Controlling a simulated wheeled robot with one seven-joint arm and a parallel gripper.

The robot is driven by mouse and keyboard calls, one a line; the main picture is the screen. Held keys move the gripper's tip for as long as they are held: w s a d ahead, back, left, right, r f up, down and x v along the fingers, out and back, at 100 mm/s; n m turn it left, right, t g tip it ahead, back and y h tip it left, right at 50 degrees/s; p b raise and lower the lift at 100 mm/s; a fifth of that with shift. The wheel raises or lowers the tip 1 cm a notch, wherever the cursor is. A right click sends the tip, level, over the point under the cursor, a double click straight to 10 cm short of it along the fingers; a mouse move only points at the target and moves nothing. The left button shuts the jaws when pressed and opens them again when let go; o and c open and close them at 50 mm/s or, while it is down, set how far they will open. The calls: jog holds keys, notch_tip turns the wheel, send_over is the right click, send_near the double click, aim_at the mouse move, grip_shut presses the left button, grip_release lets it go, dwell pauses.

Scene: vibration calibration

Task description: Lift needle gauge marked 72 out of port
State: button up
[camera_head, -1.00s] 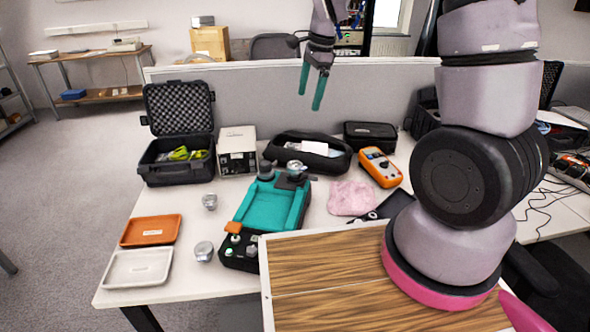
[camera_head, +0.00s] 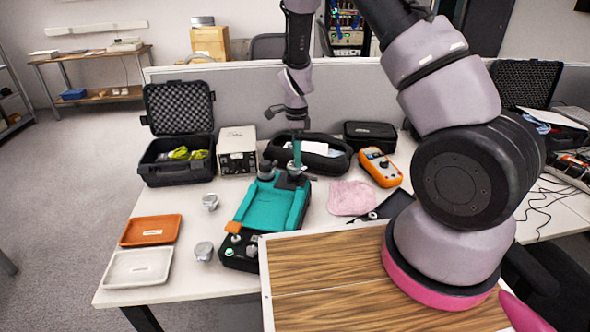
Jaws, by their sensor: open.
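The teal and black calibration unit (camera_head: 268,208) lies on the white table. Two more silver gauges stand on the table left of the unit, one farther back (camera_head: 210,201) and one nearer (camera_head: 204,251). No dial numbers are readable, so I cannot tell which gauge is marked 72.
Behind are a black pouch (camera_head: 325,162) and a white box (camera_head: 237,150). An orange tray (camera_head: 133,241) and a white tray (camera_head: 112,274) lie left. A multimeter (camera_head: 380,167) and pink cloth (camera_head: 350,198) lie right.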

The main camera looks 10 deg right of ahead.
jog(key=f, duration=0.5)
jog(key=shift+s+a, duration=0.15)
jog(key=shift+a, duration=0.1)
grip_shut()
notch_tip(320, 180, up, 14)
dwell(0.8)
